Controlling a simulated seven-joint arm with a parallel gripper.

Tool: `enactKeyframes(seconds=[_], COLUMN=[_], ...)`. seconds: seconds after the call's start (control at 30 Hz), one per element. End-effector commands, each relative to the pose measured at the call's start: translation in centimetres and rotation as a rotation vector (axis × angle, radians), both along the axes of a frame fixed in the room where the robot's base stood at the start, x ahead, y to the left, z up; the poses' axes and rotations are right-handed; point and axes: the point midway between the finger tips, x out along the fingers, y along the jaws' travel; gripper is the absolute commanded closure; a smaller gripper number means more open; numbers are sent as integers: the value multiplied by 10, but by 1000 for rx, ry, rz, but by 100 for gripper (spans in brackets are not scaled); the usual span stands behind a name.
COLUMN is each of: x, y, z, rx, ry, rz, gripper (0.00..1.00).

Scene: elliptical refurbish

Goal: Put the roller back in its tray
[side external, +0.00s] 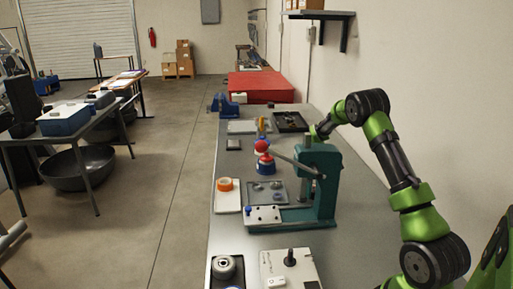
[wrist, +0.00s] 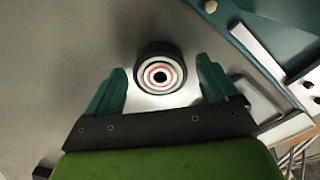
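The roller (wrist: 160,69), a short dark cylinder with a white face and a red ring, shows in the wrist view just beyond my gripper. My gripper (wrist: 160,80) is open, with one teal finger on each side of the roller and a visible gap to both. In the side external view my gripper (side external: 314,132) is by the wall side of the bench, behind the teal press. I cannot make out the roller there. A dark tray (side external: 290,121) with small dark items lies beyond the press. I cannot tell whether it is the roller's tray.
The teal press (side external: 318,180) with a red-knobbed lever stands close to my gripper. A red block (side external: 260,87) lies farther back.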

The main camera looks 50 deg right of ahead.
Motion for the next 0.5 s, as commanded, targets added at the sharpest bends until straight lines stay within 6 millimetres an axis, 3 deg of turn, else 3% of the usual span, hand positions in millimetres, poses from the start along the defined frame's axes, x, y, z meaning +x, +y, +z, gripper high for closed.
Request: enactKeyframes(seconds=[0.27,0.5], x=[1,1], y=[0,-1], z=[9,55], rx=[-2,-3], ry=[-2,-5], rz=[1,0], gripper=[13,13])
